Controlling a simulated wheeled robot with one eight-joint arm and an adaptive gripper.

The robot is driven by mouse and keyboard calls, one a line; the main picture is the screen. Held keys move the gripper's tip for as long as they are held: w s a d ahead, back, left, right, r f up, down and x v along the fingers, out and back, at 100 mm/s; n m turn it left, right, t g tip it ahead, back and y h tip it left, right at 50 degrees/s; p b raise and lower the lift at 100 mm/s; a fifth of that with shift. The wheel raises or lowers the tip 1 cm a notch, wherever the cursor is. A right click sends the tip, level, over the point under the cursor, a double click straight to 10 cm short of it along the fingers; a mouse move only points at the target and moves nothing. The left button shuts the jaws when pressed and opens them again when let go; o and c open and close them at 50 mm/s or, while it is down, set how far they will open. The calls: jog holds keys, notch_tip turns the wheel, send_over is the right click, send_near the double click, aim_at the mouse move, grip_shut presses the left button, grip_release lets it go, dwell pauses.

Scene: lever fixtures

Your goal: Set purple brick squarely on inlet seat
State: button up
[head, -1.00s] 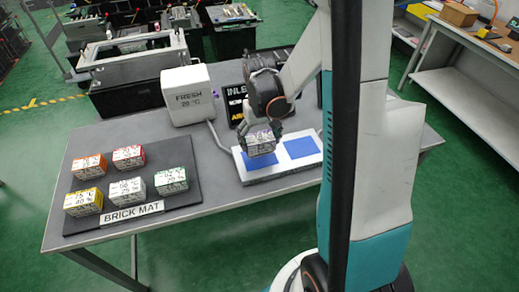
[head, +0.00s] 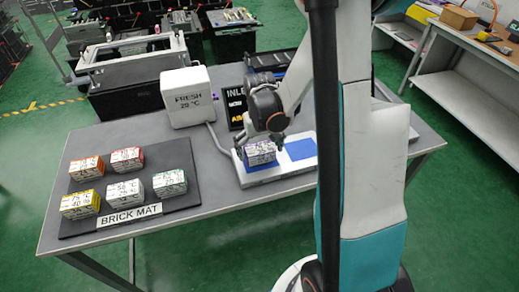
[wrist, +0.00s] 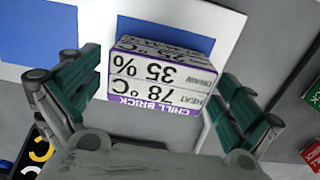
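The purple brick (head: 261,153), white with purple-edged labels reading "CHILL BRICK" and 78 °C, rests on the left blue seat of a white plate (head: 262,179). In the wrist view the brick (wrist: 160,75) sits between my fingers, with blue seat (wrist: 165,32) showing beyond its far edge. I cannot tell how squarely it sits, as its near underside is hidden. My gripper (head: 270,137) is just above the brick; in the wrist view my gripper (wrist: 160,100) is open, with gaps between the fingers and the brick's sides.
The right blue seat (head: 300,149) is empty. The black brick mat (head: 185,200) at left holds several other bricks. A white "FRESH" box (head: 188,97) and a dark "INLET" sign (head: 236,108) stand behind. The grey table (head: 225,200) is clear between mat and plate.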

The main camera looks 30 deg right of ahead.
aim_at(260, 148)
notch_tip(260, 148, up, 12)
jog(key=p, duration=0.4)
jog(key=shift+r, duration=0.15)
